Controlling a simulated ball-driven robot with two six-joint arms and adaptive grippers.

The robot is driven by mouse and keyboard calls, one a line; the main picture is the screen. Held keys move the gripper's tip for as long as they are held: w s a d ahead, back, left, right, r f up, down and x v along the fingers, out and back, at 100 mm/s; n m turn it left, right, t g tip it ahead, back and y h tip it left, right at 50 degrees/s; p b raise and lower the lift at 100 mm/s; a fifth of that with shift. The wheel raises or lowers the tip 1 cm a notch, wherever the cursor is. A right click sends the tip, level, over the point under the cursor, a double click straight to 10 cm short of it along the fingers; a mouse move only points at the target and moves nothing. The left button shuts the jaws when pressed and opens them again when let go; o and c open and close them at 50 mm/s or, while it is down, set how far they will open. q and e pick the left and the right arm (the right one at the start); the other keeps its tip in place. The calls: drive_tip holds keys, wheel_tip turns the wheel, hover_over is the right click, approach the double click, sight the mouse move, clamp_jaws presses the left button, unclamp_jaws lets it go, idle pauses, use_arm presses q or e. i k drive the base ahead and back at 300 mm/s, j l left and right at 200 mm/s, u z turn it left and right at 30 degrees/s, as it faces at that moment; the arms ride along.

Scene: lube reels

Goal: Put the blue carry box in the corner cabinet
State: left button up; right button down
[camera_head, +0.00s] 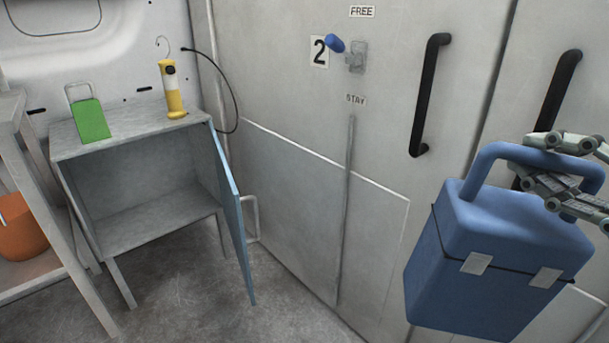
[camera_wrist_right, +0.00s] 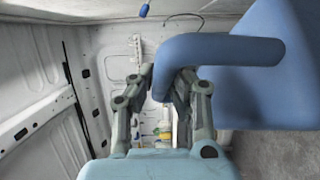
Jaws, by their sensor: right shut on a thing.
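The blue carry box (camera_head: 497,262) hangs tilted at the right of the head view, in front of the wall doors. My right gripper (camera_head: 562,168) is shut on its handle (camera_head: 490,160). In the right wrist view the handle (camera_wrist_right: 215,50) crosses between the fingers of the gripper (camera_wrist_right: 172,88), and part of the box (camera_wrist_right: 290,85) fills the right side. The corner cabinet (camera_head: 125,140) stands at the left, its front open and its inside empty where visible. Its blue-edged door (camera_head: 232,205) is swung open toward the right. My left gripper is not in view.
A green box with a handle (camera_head: 91,121) and a yellow lamp (camera_head: 172,90) stand on the cabinet top. A shelf (camera_head: 20,110) with an orange bucket (camera_head: 20,228) is at the far left. Black door handles (camera_head: 430,95) project from the wall. The floor before the cabinet is clear.

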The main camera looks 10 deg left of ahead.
sight(142, 226)
drive_tip(key=j+u, duration=0.45)
drive_tip(key=i+j+u, duration=0.2)
drive_tip(key=j+u, duration=0.2)
drive_tip(key=i+j+u, duration=0.2)
drive_tip(key=u, duration=0.25)
drive_tip(key=i+j, duration=0.35)
drive_tip(key=j, duration=0.15)
drive_tip(key=i+j+u, duration=0.15)
drive_tip(key=i+j, duration=0.2)
drive_tip(key=j, duration=0.2)
